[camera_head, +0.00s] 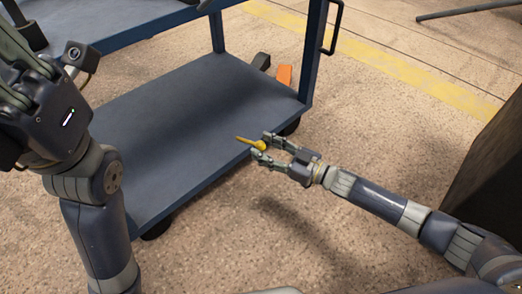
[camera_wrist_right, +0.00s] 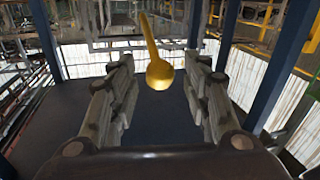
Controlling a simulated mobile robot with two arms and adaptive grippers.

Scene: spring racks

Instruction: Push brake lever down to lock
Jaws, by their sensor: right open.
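A yellow lever (camera_head: 249,142) with a rounded knob end shows at the right edge of the blue cart's lower shelf (camera_head: 190,110). In the head view it looks close to level, with its knob toward my right gripper (camera_head: 264,148). That gripper is open, its fingertips around or just short of the knob; I cannot tell whether they touch it. In the right wrist view the yellow lever (camera_wrist_right: 158,70) stands between the two open fingers, knob nearest. My left gripper (camera_head: 18,75) is raised at the far left, partly cut off, and its fingers are unclear.
A blue post (camera_head: 314,45) with a dark handle rises at the cart's far right corner. A dark box-like object (camera_head: 490,165) stands at the right. The floor between is clear.

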